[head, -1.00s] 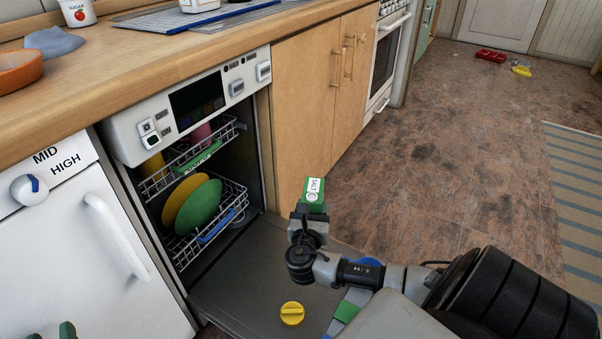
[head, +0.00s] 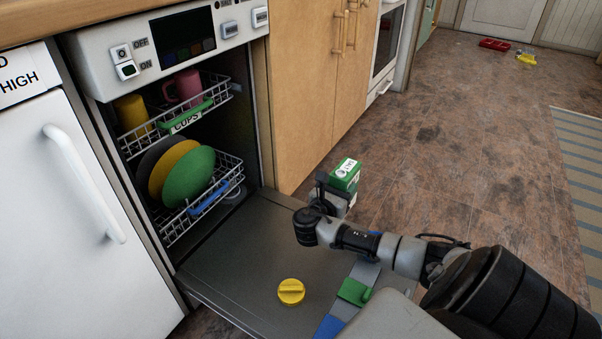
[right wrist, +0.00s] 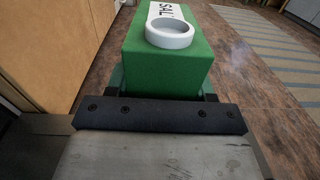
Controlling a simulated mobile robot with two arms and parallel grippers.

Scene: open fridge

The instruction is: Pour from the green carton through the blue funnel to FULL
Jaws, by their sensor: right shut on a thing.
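The green carton (head: 345,176) has a white SALT label and is in my right gripper (head: 334,192), held up past the far right edge of the dishwasher door. In the right wrist view the carton (right wrist: 160,68) fills the middle, with a white ring-shaped spout on its top face, and the dark jaw is against it. A small blue patch (head: 375,233) shows behind my right arm; I cannot tell if it is the blue funnel. No FULL mark can be made out. My left gripper is out of view.
The open dishwasher door (head: 235,255) lies low, with a yellow round cap (head: 291,291) and a green flap (head: 353,292) on it. The racks (head: 240,170) hold plates and cups. A white appliance (head: 75,200) stands at left. The floor (head: 450,150) at right is mostly clear.

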